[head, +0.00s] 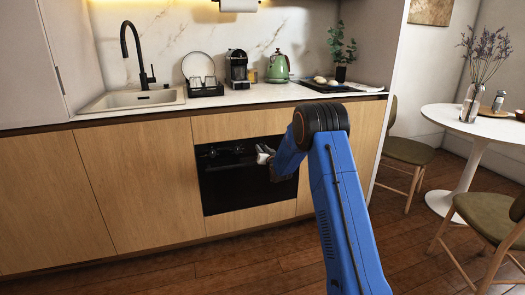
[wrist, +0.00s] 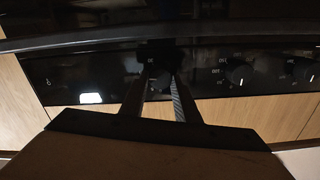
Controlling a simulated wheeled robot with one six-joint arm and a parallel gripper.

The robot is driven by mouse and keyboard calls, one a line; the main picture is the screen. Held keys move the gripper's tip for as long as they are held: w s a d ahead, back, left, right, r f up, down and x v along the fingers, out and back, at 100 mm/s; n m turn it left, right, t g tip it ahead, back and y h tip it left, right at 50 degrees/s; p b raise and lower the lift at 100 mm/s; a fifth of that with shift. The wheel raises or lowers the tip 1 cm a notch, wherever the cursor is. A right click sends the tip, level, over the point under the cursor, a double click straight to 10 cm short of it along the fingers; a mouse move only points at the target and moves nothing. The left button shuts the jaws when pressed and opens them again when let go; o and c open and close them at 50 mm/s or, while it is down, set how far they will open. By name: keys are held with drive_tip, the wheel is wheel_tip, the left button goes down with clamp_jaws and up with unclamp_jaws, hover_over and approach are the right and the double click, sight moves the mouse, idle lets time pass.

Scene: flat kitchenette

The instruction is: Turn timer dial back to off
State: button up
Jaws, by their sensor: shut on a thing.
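The black oven (head: 220,190) is set in the wood cabinets, with a row of dials along its top panel. In the head view my gripper (head: 262,154) reaches the right part of that panel. In the wrist view the two fingers of my gripper (wrist: 160,68) close around a dark dial, which I take to be the timer dial (wrist: 160,80). The fingers partly hide it, and its label and exact setting cannot be read. Another black dial (wrist: 238,73) with a white mark sits to the right, apart from the fingers.
The dark oven handle bar (wrist: 230,38) crosses the wrist view close to the fingers. A further dial (wrist: 301,69) is at the far right. The white worktop (head: 225,98) above holds a coffee machine (head: 237,68) and a green kettle (head: 278,67). The floor before the oven is clear.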

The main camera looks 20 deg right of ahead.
drive_tip(key=shift+a+f+n, duration=0.1)
drive_tip(key=shift+n, duration=4.95)
drive_tip(key=shift+a+f+n, duration=0.1)
drive_tip(key=shift+n, duration=4.95)
drive_tip(key=o, duration=1)
drive_tip(key=shift+o, duration=0.2)
drive_tip(key=s, duration=1.7)
drive_tip(key=shift+s, duration=0.2)
drive_tip(key=shift+d, duration=0.1)
